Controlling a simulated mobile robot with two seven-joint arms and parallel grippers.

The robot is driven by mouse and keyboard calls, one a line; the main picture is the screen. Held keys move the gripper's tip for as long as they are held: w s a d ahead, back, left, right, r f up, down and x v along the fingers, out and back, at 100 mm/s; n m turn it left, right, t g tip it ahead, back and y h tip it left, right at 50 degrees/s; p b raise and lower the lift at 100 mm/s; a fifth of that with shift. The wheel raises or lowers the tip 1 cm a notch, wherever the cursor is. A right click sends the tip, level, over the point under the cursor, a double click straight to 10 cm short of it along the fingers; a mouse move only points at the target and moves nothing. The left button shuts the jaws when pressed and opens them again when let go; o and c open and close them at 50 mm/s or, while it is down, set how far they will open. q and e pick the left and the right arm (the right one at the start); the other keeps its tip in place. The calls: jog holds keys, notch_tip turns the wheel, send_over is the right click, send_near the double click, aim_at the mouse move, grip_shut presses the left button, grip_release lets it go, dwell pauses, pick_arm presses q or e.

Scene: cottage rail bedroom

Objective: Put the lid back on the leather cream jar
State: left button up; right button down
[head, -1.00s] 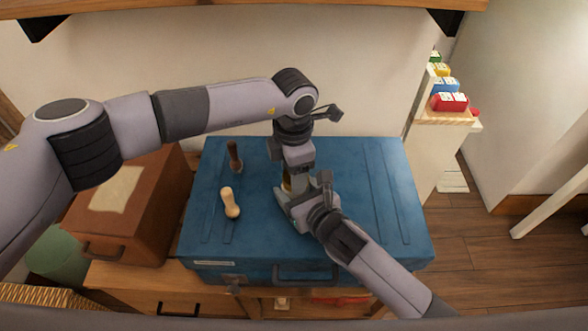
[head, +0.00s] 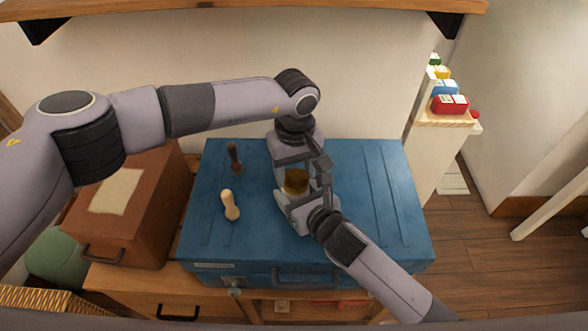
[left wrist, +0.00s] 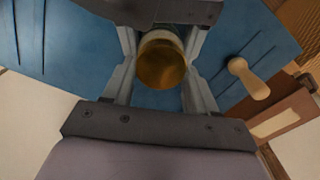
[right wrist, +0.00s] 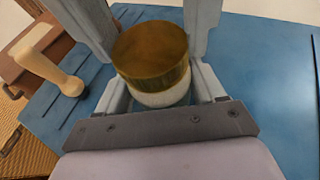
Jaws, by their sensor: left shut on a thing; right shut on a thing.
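The leather cream jar (right wrist: 162,96) is a pale, short round jar, seen under its lid in the right wrist view. The gold-brown lid (head: 296,178) sits over the jar's mouth; it also shows in the left wrist view (left wrist: 161,66) and the right wrist view (right wrist: 150,52). I cannot tell whether it is fully seated. My left gripper (head: 296,170) reaches in from the back and is shut on the lid. My right gripper (head: 298,194) comes from the front right and is shut on the jar below. The fingers hide part of both.
The blue case (head: 375,200) lies under both grippers, its right side clear. A pale wooden-handled tool (head: 229,205) and a dark-handled one (head: 235,158) lie on its left. A brown case (head: 145,215) stands further left. A wooden shelf (head: 250,7) hangs above.

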pick_arm(q)
jog(key=m, duration=0.6)
jog(key=shift+d, duration=0.2)
jog(key=m, duration=0.6)
jog(key=shift+s+d+m, duration=0.1)
jog(key=shift+d+m, duration=0.05)
jog(key=shift+m, duration=0.15)
jog(key=o, duration=1)
jog(key=shift+r, duration=2.3)
jog(key=shift+c, duration=1.3)
jog(key=n, duration=0.5)
jog(key=shift+r, duration=0.15)
jog(key=n, duration=0.4)
jog(key=shift+r, duration=0.2)
jog(key=n, duration=0.5)
jog(key=shift+s+r, duration=0.1)
jog(key=shift+r, duration=0.1)
jog(key=n, duration=0.4)
jog(key=shift+r+n, duration=0.2)
jog(key=shift+n, duration=0.1)
jog(key=n, duration=0.4)
jog(key=shift+r, duration=0.25)
jog(key=n, duration=0.5)
jog(key=shift+a+r, duration=0.2)
jog(key=n, duration=0.4)
jog(key=shift+r, duration=0.2)
jog(key=n, duration=0.4)
jog(key=shift+r, duration=0.2)
